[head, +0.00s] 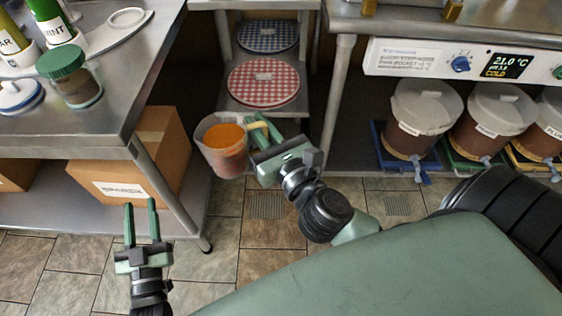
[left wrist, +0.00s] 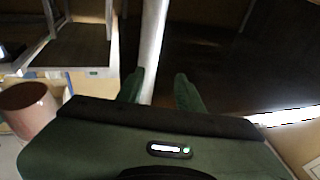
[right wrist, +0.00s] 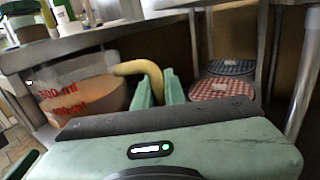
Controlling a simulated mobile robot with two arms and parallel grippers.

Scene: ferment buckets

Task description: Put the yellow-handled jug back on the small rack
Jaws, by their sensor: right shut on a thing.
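The yellow-handled jug (head: 225,150) is a clear jug with orange-brown contents, held in the air at the centre left of the head view. My right gripper (head: 267,138) is shut on its yellow handle. In the right wrist view the jug (right wrist: 85,90) shows red volume marks, and its curved handle (right wrist: 150,70) runs down between the fingers. The small rack (head: 232,105) is a low steel stand behind the jug, with a red checked round mat (head: 263,82) and a blue one (head: 268,36) on it. My left gripper (head: 140,206) is open and empty, low at the left.
A steel table (head: 130,75) with bottles and jars stands at the left, cardboard boxes (head: 160,140) on its lower shelf. Lidded buckets (head: 425,110) with taps stand at the right under a control panel (head: 420,60). The rack's mats are bare.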

